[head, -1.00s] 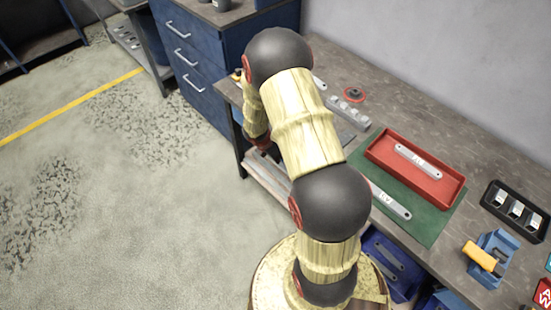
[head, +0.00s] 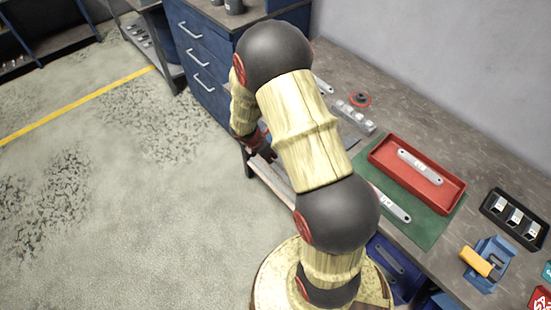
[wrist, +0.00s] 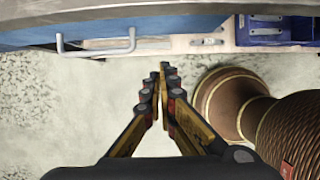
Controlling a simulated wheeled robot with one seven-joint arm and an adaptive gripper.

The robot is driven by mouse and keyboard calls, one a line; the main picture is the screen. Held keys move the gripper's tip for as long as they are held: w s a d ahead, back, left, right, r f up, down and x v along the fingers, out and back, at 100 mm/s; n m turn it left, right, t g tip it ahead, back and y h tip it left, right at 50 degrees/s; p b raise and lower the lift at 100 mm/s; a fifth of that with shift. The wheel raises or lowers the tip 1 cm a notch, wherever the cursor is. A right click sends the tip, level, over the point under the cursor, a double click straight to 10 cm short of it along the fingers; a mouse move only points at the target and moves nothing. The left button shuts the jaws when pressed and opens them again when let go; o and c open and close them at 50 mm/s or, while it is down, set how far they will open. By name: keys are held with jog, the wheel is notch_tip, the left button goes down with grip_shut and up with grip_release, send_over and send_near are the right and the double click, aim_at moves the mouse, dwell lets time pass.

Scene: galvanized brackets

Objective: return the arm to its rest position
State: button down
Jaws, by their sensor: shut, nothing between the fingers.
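My arm rises from my base and bends over at the left side of the workbench (head: 430,105) in the head view. Its far end hangs down by the bench's left edge, where my gripper is mostly hidden behind my own arm. In the wrist view my gripper (wrist: 160,72) is shut and empty, its fingertips together above the speckled floor (wrist: 60,120). The bench's edge and a shelf below it cross the top of that view.
A red tray (head: 450,197) holding a grey bracket (head: 420,167) lies on a green mat (head: 432,235). Another bracket (head: 392,207) lies beside the tray. A black tray (head: 513,218) and blue holder (head: 488,264) stand at right. A blue drawer cabinet (head: 212,50) stands behind. The floor at left is clear.

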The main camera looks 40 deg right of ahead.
jog(key=shift+v, duration=1.2)
jog(key=s+a+r+m+g+y, duration=0.15)
jog(key=s+a+r+m, duration=0.25)
jog(key=s+r+m, duration=0.5)
jog(key=s+a+r+m+t+y, duration=0.1)
jog(key=s+a+r+m+t, duration=0.2)
jog(key=a+r, duration=0.5)
jog(key=s+a+r+m+t+y, duration=0.2)
jog(key=s+a+r+m+t, duration=0.2)
jog(key=a+r, duration=0.5)
notch_tip(320, 180, up, 8)
jog(key=shift+s+r+m, duration=0.1)
jog(key=shift+s+m, duration=0.75)
jog(key=shift+m, duration=0.15)
